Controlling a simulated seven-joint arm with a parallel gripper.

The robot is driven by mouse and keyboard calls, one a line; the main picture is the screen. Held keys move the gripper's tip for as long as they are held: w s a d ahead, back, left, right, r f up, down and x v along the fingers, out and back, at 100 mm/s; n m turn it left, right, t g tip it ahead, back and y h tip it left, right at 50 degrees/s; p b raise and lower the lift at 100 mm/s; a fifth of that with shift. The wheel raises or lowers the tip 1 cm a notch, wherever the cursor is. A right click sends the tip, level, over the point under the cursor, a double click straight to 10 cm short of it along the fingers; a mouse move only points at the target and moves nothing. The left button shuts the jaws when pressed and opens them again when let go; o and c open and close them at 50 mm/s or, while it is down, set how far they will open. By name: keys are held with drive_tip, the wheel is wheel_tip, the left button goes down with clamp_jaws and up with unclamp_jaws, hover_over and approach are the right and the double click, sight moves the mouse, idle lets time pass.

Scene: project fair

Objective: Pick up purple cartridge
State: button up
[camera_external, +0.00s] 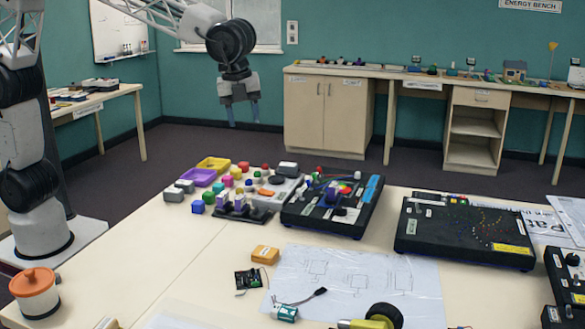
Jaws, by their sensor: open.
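Small purple pieces (239,202) stand in or on a low dark holder (252,216) near the left of the table. Which of them is the cartridge is too small to tell. A purple tray (198,177) lies behind them to the left. My gripper (243,118) hangs fingers down, open with nothing between its fingers, high above the table and well apart from the purple pieces.
An orange-lidded jar (35,291) stands front left. The front-left tabletop is mostly bare.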

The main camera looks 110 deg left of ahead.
sight(334, 185)
drive_tip(key=w+a+f+m, duration=0.2)
drive_tip(key=w+f, duration=0.1)
drive_tip(key=w, duration=0.3)
drive_tip(key=w+a+f+m, duration=0.2)
drive_tip(key=w+f, duration=0.2)
drive_tip(key=w, duration=0.3)
drive_tip(key=w+a+f+m, duration=0.2)
drive_tip(key=w+f, duration=0.2)
drive_tip(key=w, duration=0.2)
drive_tip(key=shift+w+a+f+g+y, duration=0.1)
drive_tip(key=shift+w+a+g+y, duration=0.2)
drive_tip(key=shift+w+a+g, duration=0.1)
drive_tip(key=shift+w+f, duration=0.1)
drive_tip(key=shift+f, duration=0.05)
drive_tip(key=shift+a+f, duration=0.2)
drive_tip(key=shift+f, duration=1.05)
drive_tip(key=shift+w+a+f, duration=0.15)
drive_tip(key=shift+a+f, duration=0.05)
drive_tip(key=shift+f, duration=1.1)
drive_tip(key=shift+w+a+f, duration=0.15)
drive_tip(key=shift+f, duration=1.1)
clamp_jaws()
